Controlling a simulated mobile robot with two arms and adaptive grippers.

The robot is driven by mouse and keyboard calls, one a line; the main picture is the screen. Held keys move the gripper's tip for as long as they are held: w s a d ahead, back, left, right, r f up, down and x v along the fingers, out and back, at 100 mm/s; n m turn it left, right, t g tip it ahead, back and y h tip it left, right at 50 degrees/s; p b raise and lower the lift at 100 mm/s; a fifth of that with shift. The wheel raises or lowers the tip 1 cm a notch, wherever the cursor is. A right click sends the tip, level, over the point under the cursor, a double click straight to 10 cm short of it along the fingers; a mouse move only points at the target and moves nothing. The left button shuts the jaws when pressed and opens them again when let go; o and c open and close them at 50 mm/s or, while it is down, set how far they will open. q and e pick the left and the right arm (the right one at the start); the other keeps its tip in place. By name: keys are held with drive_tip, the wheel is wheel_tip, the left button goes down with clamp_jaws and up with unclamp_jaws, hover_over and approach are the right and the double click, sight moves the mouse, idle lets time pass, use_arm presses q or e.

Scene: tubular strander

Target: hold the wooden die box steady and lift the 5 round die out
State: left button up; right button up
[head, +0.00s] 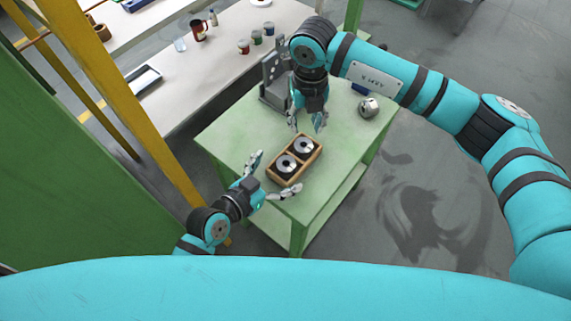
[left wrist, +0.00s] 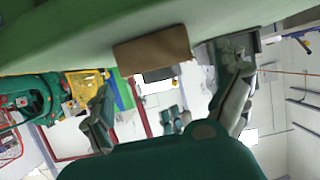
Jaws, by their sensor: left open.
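The wooden die box (head: 311,163) sits on the green table and holds two round metal dies, a nearer die (head: 286,164) and a farther die (head: 305,146). I cannot read which one is the 5 round die. My left gripper (head: 273,175) is open at the near end of the box, its fingers spread to either side of that end. The box's brown side (left wrist: 152,51) shows in the left wrist view, between and beyond the open left fingers (left wrist: 172,85). My right gripper (head: 307,122) is open and empty, pointing down above the table just beyond the box's far end.
A grey metal fixture (head: 274,83) stands at the table's back left. A shiny round metal part (head: 369,107) lies near the right edge. A pale bench (head: 215,70) with cups and a mug stands behind.

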sight(303, 149)
use_arm(q)
drive_tip(key=shift+x, duration=2.05)
drive_tip(key=c, duration=1.3)
drive_tip(key=shift+o, duration=0.2)
